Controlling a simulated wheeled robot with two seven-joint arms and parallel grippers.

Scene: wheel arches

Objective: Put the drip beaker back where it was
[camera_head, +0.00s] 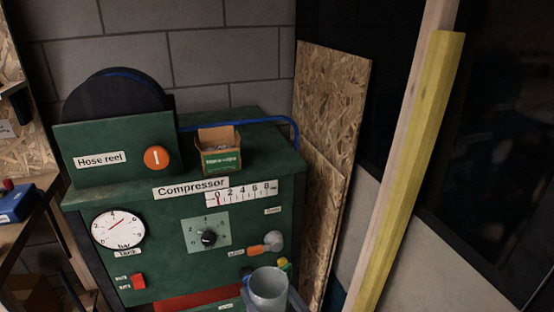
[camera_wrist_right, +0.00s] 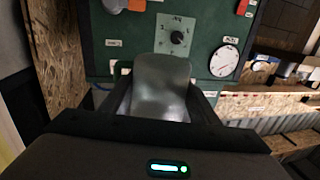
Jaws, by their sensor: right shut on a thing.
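The drip beaker (camera_head: 268,288), a grey translucent cup, shows at the bottom of the head view, in front of the compressor's lower right front. In the right wrist view the beaker (camera_wrist_right: 161,85) stands out between the two dark fingers. My right gripper (camera_wrist_right: 162,106) is shut on it. The green compressor (camera_head: 175,273) is behind the beaker. From the head view I cannot tell whether the beaker touches the panel. The beaker's lower part is cut off by the head view's bottom edge. My left gripper is in neither view.
An orange-handled valve (camera_head: 257,249) with a grey round end sits just above the beaker. A yellow-green fitting (camera_head: 284,265) is close beside its rim. A carton (camera_head: 219,150) stands on the compressor. Chipboard sheets (camera_head: 330,120) and a yellow-edged post (camera_head: 420,150) lean at the right.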

